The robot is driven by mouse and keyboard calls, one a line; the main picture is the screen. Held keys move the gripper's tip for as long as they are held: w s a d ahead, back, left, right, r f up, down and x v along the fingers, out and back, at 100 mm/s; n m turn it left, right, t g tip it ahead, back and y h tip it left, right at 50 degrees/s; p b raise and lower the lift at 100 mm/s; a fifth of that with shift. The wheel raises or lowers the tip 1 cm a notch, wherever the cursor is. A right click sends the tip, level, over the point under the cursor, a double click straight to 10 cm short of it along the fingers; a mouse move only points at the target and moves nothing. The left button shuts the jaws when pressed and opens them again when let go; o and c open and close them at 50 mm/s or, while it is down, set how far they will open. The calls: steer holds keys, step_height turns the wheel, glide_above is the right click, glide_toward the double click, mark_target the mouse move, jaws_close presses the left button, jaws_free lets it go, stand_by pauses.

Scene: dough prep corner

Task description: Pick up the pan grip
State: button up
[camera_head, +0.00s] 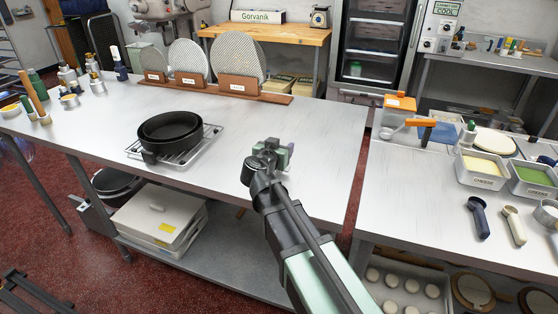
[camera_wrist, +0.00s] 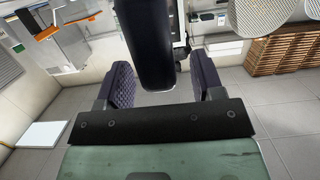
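I cannot tell for sure which thing is the pan grip. A dark blue tool (camera_head: 478,218) with a rounded end lies on the right table, beside a similar cream tool (camera_head: 515,226). My gripper (camera_head: 284,153) is over the right part of the long steel table, far left of these tools. In the wrist view my gripper (camera_wrist: 163,85) has its two textured pads apart. No held thing is clear in the head view.
Black pans (camera_head: 170,132) sit on a wire rack (camera_head: 203,142) on the long table (camera_head: 90,122). Mesh screens (camera_head: 238,56) stand in a wooden holder behind. A gap separates the tables. Food tubs (camera_head: 480,172) and an orange-handled scraper (camera_head: 433,132) are on the right table.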

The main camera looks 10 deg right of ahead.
steer(key=c, duration=1)
step_height(320, 180, up, 20)
steer(key=p, duration=2)
step_height(320, 180, up, 5)
steer(key=p, duration=0.5)
